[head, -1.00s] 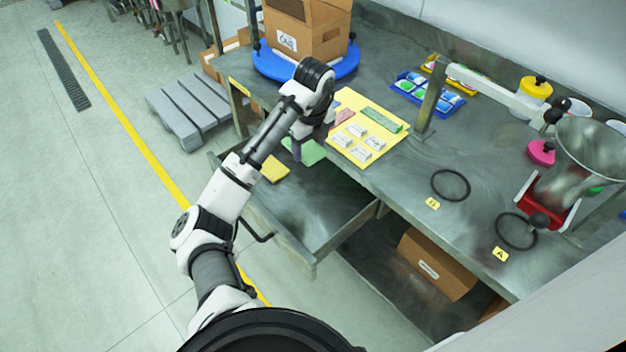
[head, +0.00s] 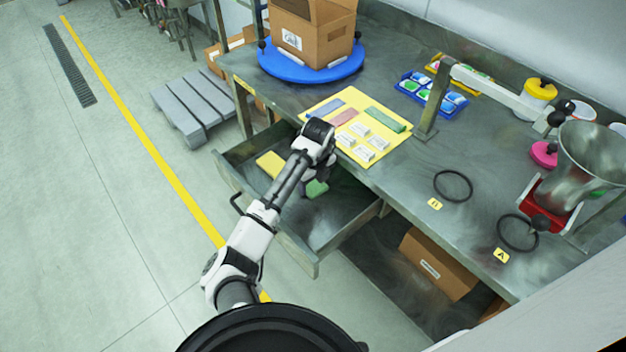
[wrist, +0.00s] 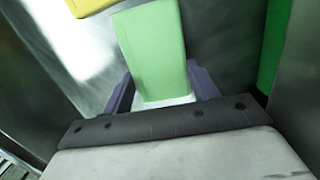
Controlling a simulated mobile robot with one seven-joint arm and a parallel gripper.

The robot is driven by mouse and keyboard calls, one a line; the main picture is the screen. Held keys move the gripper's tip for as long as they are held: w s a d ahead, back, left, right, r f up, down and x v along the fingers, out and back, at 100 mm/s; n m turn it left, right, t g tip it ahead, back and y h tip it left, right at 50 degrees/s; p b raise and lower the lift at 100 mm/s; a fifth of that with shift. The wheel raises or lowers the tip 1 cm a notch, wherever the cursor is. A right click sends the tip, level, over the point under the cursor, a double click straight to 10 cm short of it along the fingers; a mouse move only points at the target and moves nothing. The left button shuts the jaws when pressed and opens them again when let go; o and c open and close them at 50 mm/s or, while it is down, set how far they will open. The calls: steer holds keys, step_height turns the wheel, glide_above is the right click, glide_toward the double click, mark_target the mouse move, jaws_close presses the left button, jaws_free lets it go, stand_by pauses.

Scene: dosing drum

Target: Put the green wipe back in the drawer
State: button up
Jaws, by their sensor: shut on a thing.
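My gripper (wrist: 163,92) is shut on the green wipe (wrist: 152,45), a flat light-green piece between its two purple-grey fingers. In the head view the green wipe (head: 317,188) shows just below my wrist, over the open drawer (head: 315,228). I cannot tell whether it touches the drawer floor. My wrist hides part of it and most of the fingers. A yellow wipe (head: 270,163) lies in the drawer, left of the green one, and its edge shows in the wrist view (wrist: 88,6).
Above the drawer, the bench top bears a yellow mat (head: 398,150) with white packets and coloured strips. A blue turntable (head: 318,72) carries a cardboard box (head: 312,35). A metal post (head: 436,100) stands right of the mat. Another green thing (wrist: 276,45) edges the wrist view.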

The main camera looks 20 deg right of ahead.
mark_target(315, 187)
steer(key=shift+f, duration=0.15)
steer(key=o, duration=0.9)
steer(key=r, duration=0.4)
steer(key=r+b, duration=0.1)
steer(key=r, duration=0.3)
steer(key=s+r, duration=0.1)
steer(key=r, duration=0.3)
steer(key=shift+s+d+r, duration=0.1)
steer(key=shift+d+r, duration=0.05)
steer(key=shift+d, duration=0.05)
